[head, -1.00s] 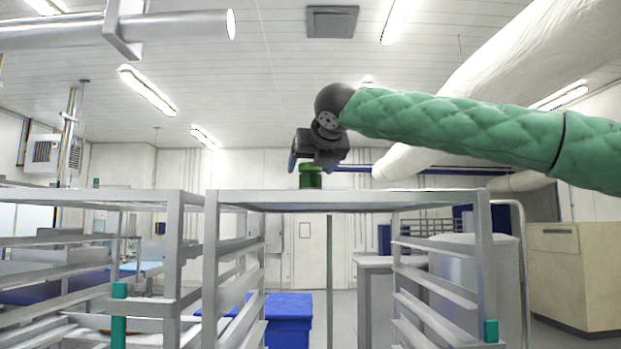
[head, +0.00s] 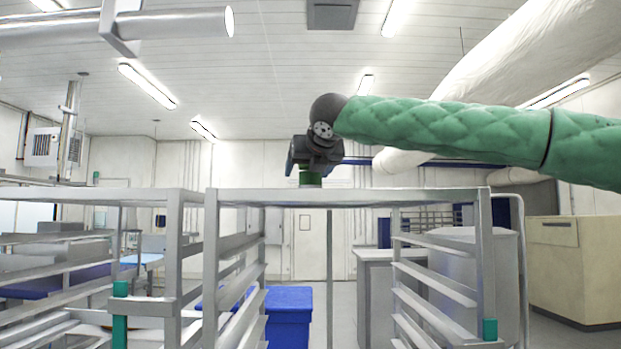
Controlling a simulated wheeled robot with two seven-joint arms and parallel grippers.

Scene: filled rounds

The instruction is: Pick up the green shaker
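The green shaker (head: 310,179) stands upright on the flat top of the middle metal rack (head: 400,199), near its far side. Its upper part is hidden by my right gripper. My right gripper (head: 312,168) points down right over the shaker, with its fingers reaching down around the shaker's upper part. The fingers look spread wider than the shaker, so the gripper appears open; contact is too small to make out. My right arm, in a green quilted sleeve, comes in from the right above the rack. My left gripper is not in view.
A second metal rack (head: 100,195) stands close on the left. The visible rack tops are otherwise bare. A blue bin (head: 289,312) is on the floor behind the middle rack. A beige cabinet (head: 572,262) stands at the right. A large pale duct runs overhead at the right.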

